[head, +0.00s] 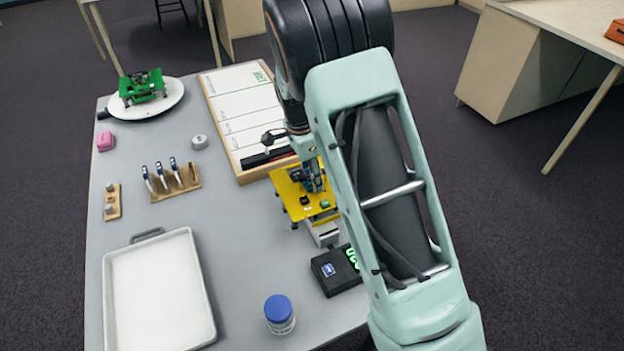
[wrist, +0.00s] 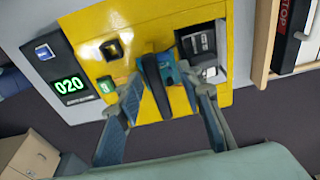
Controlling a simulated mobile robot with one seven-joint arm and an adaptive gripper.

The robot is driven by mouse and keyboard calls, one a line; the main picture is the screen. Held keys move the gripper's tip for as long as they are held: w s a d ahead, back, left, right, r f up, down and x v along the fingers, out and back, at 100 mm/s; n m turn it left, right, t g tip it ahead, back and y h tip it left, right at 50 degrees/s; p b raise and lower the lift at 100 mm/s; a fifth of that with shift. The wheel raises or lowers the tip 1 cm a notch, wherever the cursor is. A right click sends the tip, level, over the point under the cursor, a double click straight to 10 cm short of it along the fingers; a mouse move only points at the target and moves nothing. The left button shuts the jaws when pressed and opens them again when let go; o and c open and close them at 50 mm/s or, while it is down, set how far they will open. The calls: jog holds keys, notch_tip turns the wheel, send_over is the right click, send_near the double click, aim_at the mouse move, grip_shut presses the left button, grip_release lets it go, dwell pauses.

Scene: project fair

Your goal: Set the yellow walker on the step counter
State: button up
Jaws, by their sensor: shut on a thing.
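The yellow walker (head: 299,207) is a flat yellow plate with small dark parts and short legs. It is in my gripper (head: 313,177), right of the table's middle. In the wrist view the yellow walker (wrist: 95,28) fills the top middle, and my gripper (wrist: 160,85) is shut on its blue and dark middle part. The step counter (head: 334,272) is a black box with green digits, just in front of the walker. In the wrist view the step counter (wrist: 62,80) reads 020, beside the walker's edge. Whether the walker touches anything beneath is hidden.
A pale grey block (head: 324,236) shows under the walker's front edge. A marked white board (head: 240,100) lies behind it. A blue-lidded jar (head: 279,314) stands in front and a white tray (head: 158,290) at left. A green walker (head: 142,87) stands on a round plate.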

jog(key=shift+a+f, duration=0.1)
jog(key=shift+f, duration=0.75)
jog(key=shift+r, duration=0.1)
jog(key=shift+f+b, duration=0.5)
jog(key=shift+f, duration=0.15)
jog(key=o, duration=1.3)
jog(key=r, duration=0.4)
jog(key=a+r, duration=0.1)
jog(key=r, duration=0.8)
jog(key=shift+s+a, duration=0.3)
jog(key=shift+s, duration=0.05)
